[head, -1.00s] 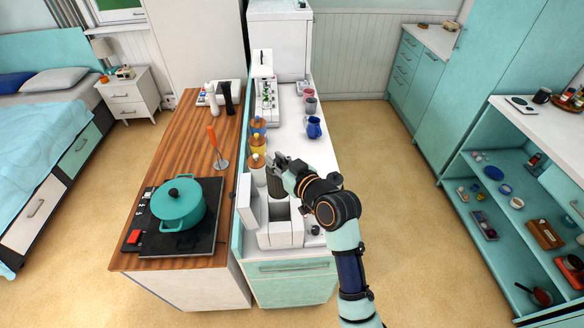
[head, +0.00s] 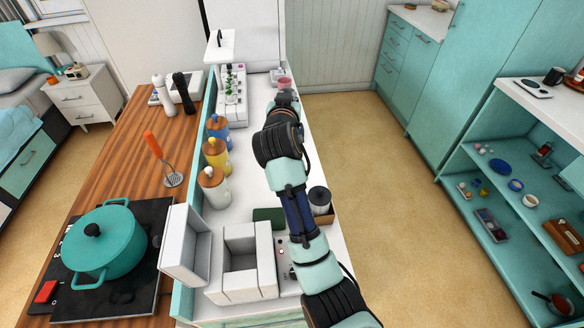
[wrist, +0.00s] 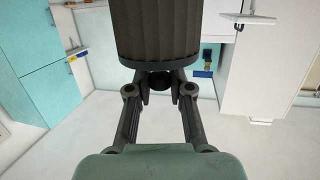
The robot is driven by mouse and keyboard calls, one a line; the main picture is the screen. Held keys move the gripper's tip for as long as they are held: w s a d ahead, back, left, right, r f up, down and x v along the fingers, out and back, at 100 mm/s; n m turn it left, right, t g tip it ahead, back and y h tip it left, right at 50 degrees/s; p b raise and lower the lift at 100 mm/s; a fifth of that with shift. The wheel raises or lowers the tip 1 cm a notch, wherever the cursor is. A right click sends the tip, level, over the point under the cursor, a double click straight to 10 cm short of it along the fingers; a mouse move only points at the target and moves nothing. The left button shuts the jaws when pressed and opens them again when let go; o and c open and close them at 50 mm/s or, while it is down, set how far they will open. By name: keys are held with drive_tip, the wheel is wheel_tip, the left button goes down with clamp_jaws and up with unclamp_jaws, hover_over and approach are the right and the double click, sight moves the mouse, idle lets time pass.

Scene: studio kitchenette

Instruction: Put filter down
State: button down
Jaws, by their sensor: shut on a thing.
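A dark, ribbed cylinder (wrist: 158,30), which I take to be the filter, fills the top of the wrist view. My gripper (wrist: 160,80) is shut on its lower end, and the cylinder appears upright. In the head view my gripper (head: 286,97) is over the far part of the white counter (head: 245,190), close to a pink cup (head: 284,83). My arm hides the held cylinder there. I cannot tell whether it touches the counter. A white, open-topped appliance (head: 240,262) stands at the near end of the counter.
Blue, yellow and white lidded jars (head: 214,188) line the counter's left edge. A dark-lidded canister (head: 319,198) and a dark green box (head: 268,215) stand right of and behind the appliance. A teal pot (head: 103,242) sits on the hob to the left.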

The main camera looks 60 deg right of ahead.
wheel_tip(320, 180, down, 18)
drive_tip(key=b, duration=0.3)
drive_tip(key=shift+f, duration=0.2)
drive_tip(key=shift+f+b, duration=0.1)
drive_tip(key=shift+b, duration=0.25)
drive_tip(key=shift+f, duration=0.15)
drive_tip(key=c, duration=1.1)
unclamp_jaws()
drive_tip(key=shift+o, duration=0.2)
drive_tip(key=p+v, duration=0.4)
drive_tip(key=v, duration=0.3)
drive_tip(key=shift+a+r, duration=0.2)
drive_tip(key=shift+r, duration=0.1)
drive_tip(key=shift+s, duration=0.15)
